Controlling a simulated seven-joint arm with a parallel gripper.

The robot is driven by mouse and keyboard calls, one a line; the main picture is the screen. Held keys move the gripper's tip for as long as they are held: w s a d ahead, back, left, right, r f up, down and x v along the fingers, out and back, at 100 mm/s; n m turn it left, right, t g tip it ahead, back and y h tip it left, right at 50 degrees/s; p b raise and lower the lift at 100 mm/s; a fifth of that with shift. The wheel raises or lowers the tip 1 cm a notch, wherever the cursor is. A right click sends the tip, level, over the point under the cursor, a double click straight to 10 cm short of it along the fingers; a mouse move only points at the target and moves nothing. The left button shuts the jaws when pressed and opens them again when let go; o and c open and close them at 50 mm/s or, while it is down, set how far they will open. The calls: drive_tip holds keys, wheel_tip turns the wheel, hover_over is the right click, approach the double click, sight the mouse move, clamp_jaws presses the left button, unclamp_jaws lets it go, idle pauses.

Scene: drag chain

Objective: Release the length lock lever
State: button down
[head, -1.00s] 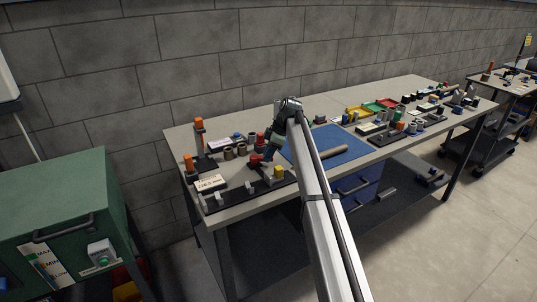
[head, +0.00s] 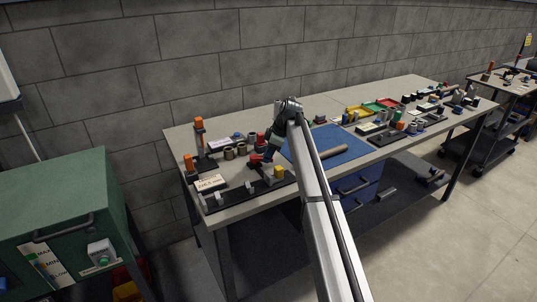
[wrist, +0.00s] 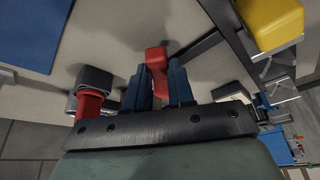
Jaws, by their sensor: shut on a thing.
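The red lever (wrist: 156,62) shows between my gripper's two dark blue fingers in the wrist view. My gripper (wrist: 158,84) is shut on it, and the lever's blocky red end sticks out past the fingertips. The lower part of the lever is hidden by the fingers and the palm. In the head view my gripper (head: 267,158) is low over the near left part of the bench, with red (head: 255,159) showing beside it. The lever's exact angle is too small to tell there.
A yellow block (wrist: 270,18) stands on a dark rail to the right in the wrist view. A blue mat (head: 335,145) lies right of the arm on the bench (head: 230,207).

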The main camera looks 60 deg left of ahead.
drive_tip(key=m, duration=0.1)
drive_tip(key=s+d+m+t, duration=0.1)
drive_tip(key=m, duration=0.1)
drive_tip(key=shift+s+d+y, duration=0.15)
drive_tip(key=shift+d+y, duration=0.1)
drive_tip(key=shift+y, duration=0.15)
drive_tip(key=shift+s+d+m+t, duration=0.25)
drive_tip(key=shift+s+m+t, duration=0.15)
drive_tip(key=shift+m, duration=0.7)
drive_tip(key=m, duration=0.1)
drive_tip(key=s+m, duration=0.1)
drive_tip(key=shift+d+m+t+y, duration=0.15)
drive_tip(key=shift+m+t+y, duration=0.15)
drive_tip(key=shift+t, duration=0.1)
drive_tip(key=shift+s+m+t, duration=0.3)
drive_tip(key=shift+s+m, duration=0.05)
drive_tip(key=shift+m, duration=0.35)
drive_tip(key=shift+s+m+t, duration=0.3)
drive_tip(key=shift+m, duration=0.4)
drive_tip(key=shift+s, duration=0.1)
drive_tip(key=c, duration=1)
unclamp_jaws()
drive_tip(key=shift+o, duration=0.2)
drive_tip(key=v, duration=1.3)
drive_tip(key=shift+d+r, duration=0.3)
drive_tip(key=shift+r, duration=0.05)
